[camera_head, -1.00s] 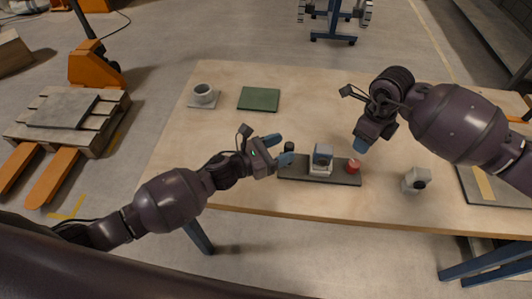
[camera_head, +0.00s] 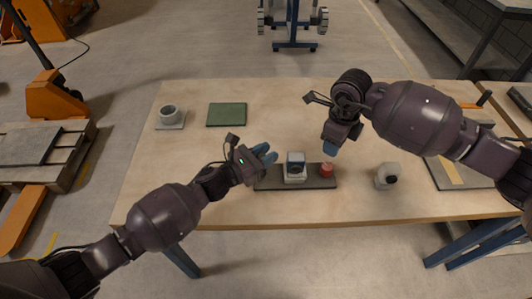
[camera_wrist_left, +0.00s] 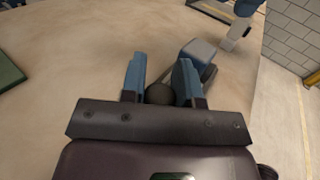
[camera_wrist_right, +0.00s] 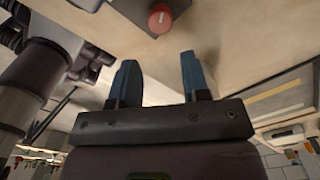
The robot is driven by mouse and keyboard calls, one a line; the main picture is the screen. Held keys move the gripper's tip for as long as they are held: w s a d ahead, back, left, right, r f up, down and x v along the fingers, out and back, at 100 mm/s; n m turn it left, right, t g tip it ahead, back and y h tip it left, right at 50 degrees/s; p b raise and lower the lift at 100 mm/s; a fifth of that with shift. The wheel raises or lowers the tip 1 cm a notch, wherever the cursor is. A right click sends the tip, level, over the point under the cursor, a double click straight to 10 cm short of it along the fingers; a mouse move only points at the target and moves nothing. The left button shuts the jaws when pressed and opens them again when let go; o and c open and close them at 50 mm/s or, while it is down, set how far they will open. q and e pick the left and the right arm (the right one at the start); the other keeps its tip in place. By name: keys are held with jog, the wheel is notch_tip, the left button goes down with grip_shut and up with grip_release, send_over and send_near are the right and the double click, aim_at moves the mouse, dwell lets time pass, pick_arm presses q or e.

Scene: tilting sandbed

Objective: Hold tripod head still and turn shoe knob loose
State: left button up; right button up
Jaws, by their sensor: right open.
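My left gripper (camera_head: 268,154) is open at the plate's left end. In the left wrist view a dark round knob (camera_wrist_left: 159,94) shows between its fingers; I cannot tell whether they touch it. My right gripper (camera_head: 330,148) is open and empty, apart from the red knob and behind it in the head view.
A grey cup-like part (camera_head: 169,113) and a green mat (camera_head: 227,114) lie at the back left. A white part with a dark round face (camera_head: 388,177) stands right of the plate. A grey tray (camera_head: 446,181) lies at the far right. The middle back is clear.

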aim_at(329, 166)
pick_arm(q)
grip_shut()
pick_arm(e)
jog(key=shift+o, duration=0.4)
jog(key=o, duration=0.3)
jog(key=shift+s+f, duration=0.45)
jog(key=shift+f, duration=0.15)
jog(key=shift+w+d+f+m+y, duration=0.1)
jog(key=shift+d+m+y, duration=0.2)
jog(key=shift+m, duration=0.1)
jog(key=shift+w+d+m+g+y, duration=0.2)
jog(key=shift+m+g+y, duration=0.2)
jog(key=shift+m, duration=0.3)
jog(key=w+d+r+m+y, duration=0.2)
jog(key=d+m+y, duration=0.15)
jog(key=m, duration=1.55)
jog(key=a+f+m, duration=0.1)
jog(key=f, duration=0.2)
jog(key=s+a+f+m, duration=0.1)
jog(key=a+f, duration=0.1)
jog(key=f, duration=0.2)
jog(key=a+f+m+h, duration=0.1)
jog(key=f, duration=0.3)
jog(key=shift+s+a+f+m+g, duration=0.15)
jog(key=shift+s+m+g, duration=0.15)
jog(key=shift+s+g, duration=0.1)
